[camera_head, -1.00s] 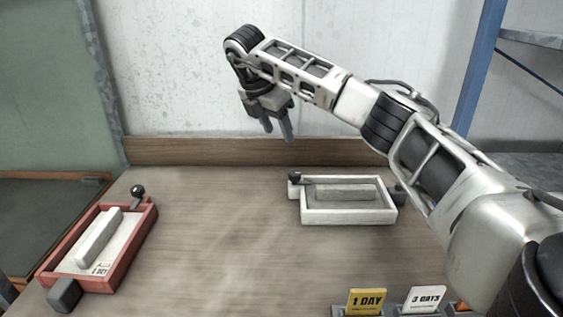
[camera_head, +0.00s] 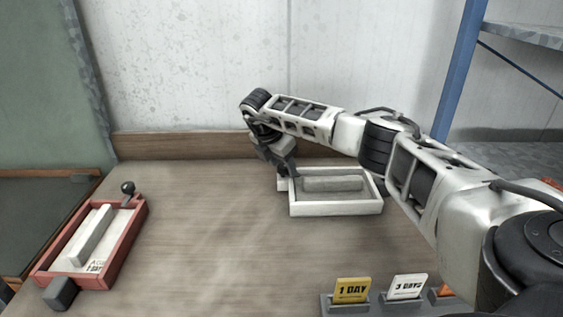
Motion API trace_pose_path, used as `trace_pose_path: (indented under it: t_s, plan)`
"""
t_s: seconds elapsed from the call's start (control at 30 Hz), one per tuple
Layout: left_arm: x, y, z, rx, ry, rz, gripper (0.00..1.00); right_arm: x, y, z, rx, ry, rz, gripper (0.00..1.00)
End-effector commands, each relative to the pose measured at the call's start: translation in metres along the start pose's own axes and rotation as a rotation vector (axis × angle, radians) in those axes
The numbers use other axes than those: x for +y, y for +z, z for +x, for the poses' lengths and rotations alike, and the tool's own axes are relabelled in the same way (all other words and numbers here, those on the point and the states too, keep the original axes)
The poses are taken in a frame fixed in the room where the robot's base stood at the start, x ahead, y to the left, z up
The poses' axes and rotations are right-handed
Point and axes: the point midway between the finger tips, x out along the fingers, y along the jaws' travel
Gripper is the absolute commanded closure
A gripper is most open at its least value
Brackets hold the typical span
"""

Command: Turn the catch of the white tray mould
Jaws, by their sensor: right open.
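The white tray mould (camera_head: 335,208) sits on the table at the centre right, with a grey bar (camera_head: 333,184) lying inside it. My right gripper (camera_head: 288,170) is lowered at the tray's back left corner, where the catch is. Its fingers are open and point down. The gripper hides the catch and its dark knob, so I cannot tell whether the fingers touch it. My left gripper is not in view.
A red tray mould (camera_head: 128,236) with a black-knobbed catch (camera_head: 128,187) stands at the left of the table. A yellow "1 DAY" sign (camera_head: 352,290) and a white "3 DAYS" sign (camera_head: 407,287) stand at the front right. The table's middle is clear.

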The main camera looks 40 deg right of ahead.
Motion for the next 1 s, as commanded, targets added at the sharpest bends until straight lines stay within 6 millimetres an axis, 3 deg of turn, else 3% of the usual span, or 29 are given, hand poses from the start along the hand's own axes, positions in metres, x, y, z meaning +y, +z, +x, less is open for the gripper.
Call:
trace_pose_path:
  t_s: [0.13,0.3,0.67,1.0]
  plan:
    - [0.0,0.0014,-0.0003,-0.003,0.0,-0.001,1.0,0.0001,-0.0002,-0.0001,0.0,0.0,0.0,0.49]
    - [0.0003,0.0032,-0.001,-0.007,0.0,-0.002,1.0,0.0001,-0.0003,-0.0003,0.0,0.0,0.0,0.93]
    - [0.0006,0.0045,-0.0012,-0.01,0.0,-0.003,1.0,-0.0003,-0.0001,-0.0004,0.0,0.015,-0.036,0.93]
    - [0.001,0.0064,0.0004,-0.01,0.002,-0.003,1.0,-0.0019,0.0002,0.0002,0.0,0.101,-0.242,0.93]
